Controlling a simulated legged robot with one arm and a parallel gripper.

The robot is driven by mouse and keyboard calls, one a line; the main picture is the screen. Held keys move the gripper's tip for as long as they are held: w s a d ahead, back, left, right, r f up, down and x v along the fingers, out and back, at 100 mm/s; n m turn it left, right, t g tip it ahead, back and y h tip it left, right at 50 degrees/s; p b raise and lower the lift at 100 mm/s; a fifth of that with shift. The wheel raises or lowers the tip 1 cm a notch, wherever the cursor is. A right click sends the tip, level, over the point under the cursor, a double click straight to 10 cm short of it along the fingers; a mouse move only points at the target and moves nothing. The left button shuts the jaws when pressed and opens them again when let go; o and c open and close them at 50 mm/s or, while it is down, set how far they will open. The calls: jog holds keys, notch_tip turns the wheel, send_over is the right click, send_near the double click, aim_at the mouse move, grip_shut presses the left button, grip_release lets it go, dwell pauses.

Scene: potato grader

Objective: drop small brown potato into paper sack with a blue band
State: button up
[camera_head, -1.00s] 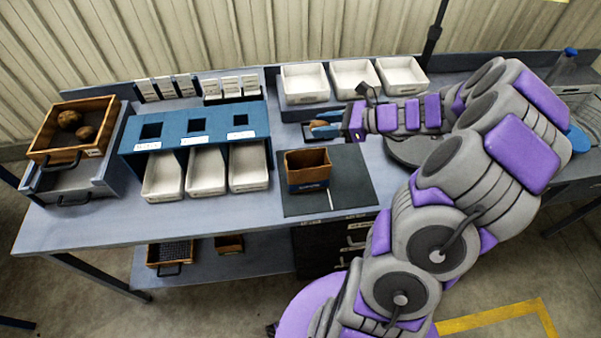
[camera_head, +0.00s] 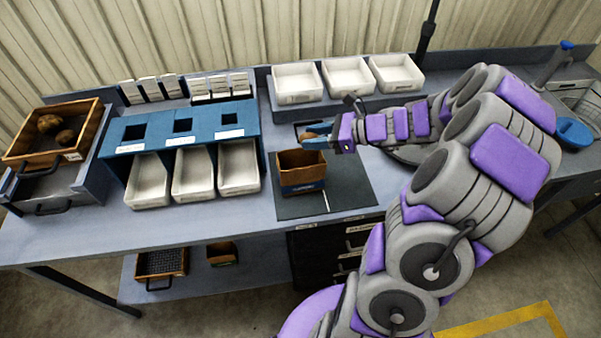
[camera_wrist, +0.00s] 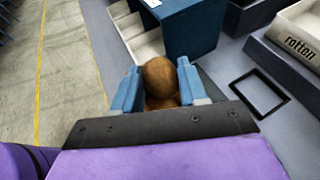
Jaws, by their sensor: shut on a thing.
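My gripper (camera_head: 318,134) is shut on the small brown potato (camera_wrist: 160,78), which sits between the two blue fingers in the wrist view. In the head view the potato is hard to make out. The paper sack with a blue band (camera_head: 302,178) stands upright and open on a dark mat, its band partly visible low on its front. My gripper is above the bench, just behind and slightly right of the sack's mouth. The sack does not show in the wrist view.
A blue stand (camera_head: 183,128) with square holes and white bins is left of the sack. White trays (camera_head: 297,82) line the back. A wooden crate (camera_head: 18,152) with potatoes is far left. A "rotten" tray (camera_wrist: 300,42) shows in the wrist view.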

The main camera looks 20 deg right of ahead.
jog(key=o, duration=1.1)
jog(key=shift+a, duration=0.65)
jog(key=shift+d+r, duration=0.1)
jog(key=shift+d, duration=0.7)
jog(key=p+v, duration=0.3)
jog(key=v, duration=1.3)
jog(key=shift+s+r+p, duration=0.25)
jog(key=shift+s+p, duration=0.05)
